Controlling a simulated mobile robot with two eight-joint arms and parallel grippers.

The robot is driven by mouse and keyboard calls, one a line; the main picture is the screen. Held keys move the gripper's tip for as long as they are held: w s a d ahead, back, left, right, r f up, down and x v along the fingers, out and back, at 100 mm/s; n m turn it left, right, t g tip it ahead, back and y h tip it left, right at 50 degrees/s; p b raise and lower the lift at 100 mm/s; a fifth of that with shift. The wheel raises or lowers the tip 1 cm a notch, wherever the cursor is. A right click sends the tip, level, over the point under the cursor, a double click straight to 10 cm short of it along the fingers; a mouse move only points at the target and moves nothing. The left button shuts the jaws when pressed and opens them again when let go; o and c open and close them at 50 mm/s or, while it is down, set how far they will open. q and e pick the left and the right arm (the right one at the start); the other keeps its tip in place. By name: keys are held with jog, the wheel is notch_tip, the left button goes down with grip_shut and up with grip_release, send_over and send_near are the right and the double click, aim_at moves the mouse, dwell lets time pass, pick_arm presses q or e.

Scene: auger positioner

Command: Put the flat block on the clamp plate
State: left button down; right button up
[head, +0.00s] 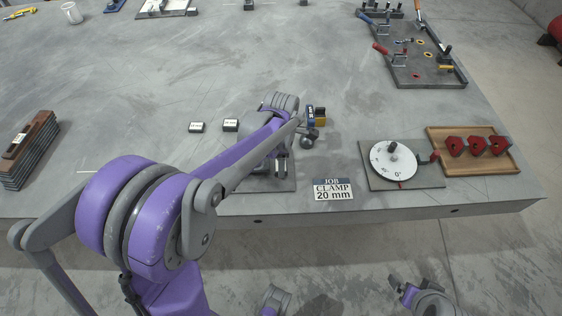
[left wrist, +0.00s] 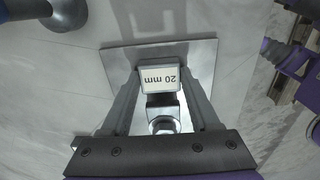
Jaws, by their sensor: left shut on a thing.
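The flat block (left wrist: 160,79), with a white "20 mm" label, is between the fingers of my left gripper (left wrist: 160,90) in the left wrist view. The gripper is shut on it. The metal clamp plate (left wrist: 199,50) is below the block; I cannot tell whether they touch. A round metal clamp part (left wrist: 163,125) shows between the fingers, beside the block. In the head view my left gripper (head: 279,166) is over the clamp plate (head: 285,184), and my arm hides the block. My right gripper (head: 408,290) is at the bottom right, away from the table; its opening is unclear.
Two other labelled blocks (head: 196,127) (head: 231,125) lie left of my left arm. A "JOB CLAMP 20 mm" sign (head: 333,190) is at the front edge. A dial (head: 394,160) and a wooden tray (head: 501,166) with red parts stand right. The table's middle is mostly clear.

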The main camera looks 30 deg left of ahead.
pick_arm(q)
jog(key=shift+c, duration=0.6)
grip_release()
jog(key=shift+r, duration=0.15)
notch_tip(320, 180, up, 11)
jog(key=p, duration=0.1)
jog(key=s+d+f+m+t, duration=0.2)
jog(key=s+m, duration=0.6)
jog(key=m, duration=0.4)
jog(key=s+d+f+m+t, duration=0.3)
jog(key=s+m, duration=0.6)
jog(key=m, duration=0.3)
jog(key=shift+d+f, duration=0.8)
jog(key=shift+d, duration=0.05)
